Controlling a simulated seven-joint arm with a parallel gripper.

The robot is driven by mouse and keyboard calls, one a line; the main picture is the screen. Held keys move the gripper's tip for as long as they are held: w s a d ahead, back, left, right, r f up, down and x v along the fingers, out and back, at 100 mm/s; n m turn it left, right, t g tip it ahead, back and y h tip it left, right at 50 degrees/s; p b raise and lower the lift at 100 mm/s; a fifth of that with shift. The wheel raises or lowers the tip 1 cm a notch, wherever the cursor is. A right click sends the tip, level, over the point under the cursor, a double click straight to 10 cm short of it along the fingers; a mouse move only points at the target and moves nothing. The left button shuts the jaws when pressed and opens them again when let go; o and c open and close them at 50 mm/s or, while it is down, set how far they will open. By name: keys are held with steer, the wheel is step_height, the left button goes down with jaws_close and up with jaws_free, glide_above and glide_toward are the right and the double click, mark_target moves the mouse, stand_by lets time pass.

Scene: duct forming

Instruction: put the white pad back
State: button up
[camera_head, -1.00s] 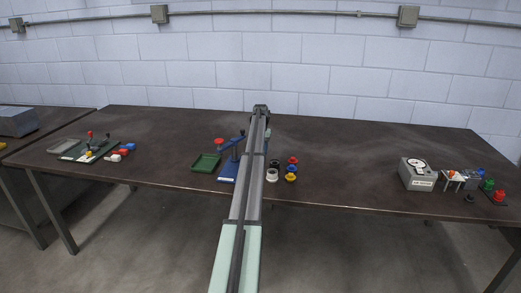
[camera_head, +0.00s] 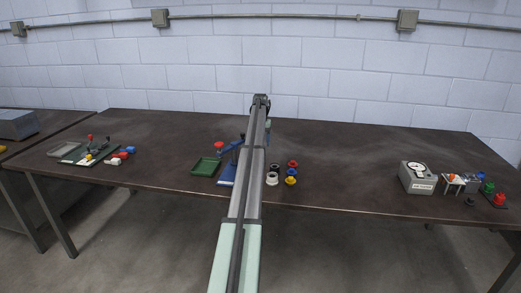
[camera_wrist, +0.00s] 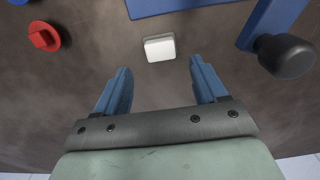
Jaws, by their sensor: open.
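The white pad (camera_wrist: 159,47) is a small rounded white block lying on the brown table in the wrist view. It is just beyond and between the fingertips of my gripper (camera_wrist: 158,66), apart from both. The two blue fingers are wide apart with nothing between them. The edge of a blue base (camera_wrist: 185,5) lies just past the pad. In the head view this blue device (camera_head: 229,172) stands left of my arm; my arm hides the gripper's fingers and I cannot make out the pad.
In the wrist view, a blue lever with a black knob (camera_wrist: 286,56) is close on the right. A red knobbed piece (camera_wrist: 44,36) is at left. In the head view, a green tray (camera_head: 206,166) is left of the blue device, and colored spools (camera_head: 291,173) stand right of my arm.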

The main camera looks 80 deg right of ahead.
steer(key=shift+r, duration=2.75)
